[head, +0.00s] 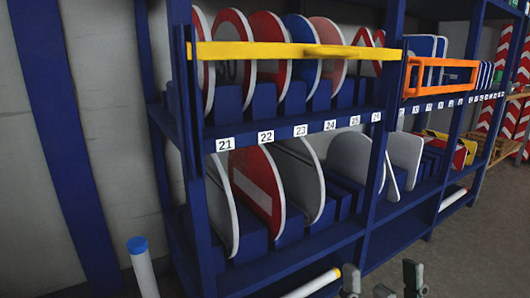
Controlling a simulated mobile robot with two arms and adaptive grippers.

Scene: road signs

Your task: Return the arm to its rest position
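My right gripper (384,289) is at the bottom edge, right of the middle. Only its dark grey finger parts show; they stand apart with floor visible between them, and nothing is held there. The rest of this gripper and its arm are cut off by the frame. It appears in front of the blue shelf rack and clear of the signs. My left gripper is not in view.
A blue rack (300,136) holds round road signs, including a red no-entry sign (257,188). A yellow bar (270,51) crosses the upper row; an orange frame (440,77) is farther right. A blue-capped white tube (144,273) stands left. Grey floor (470,255) is open at right.

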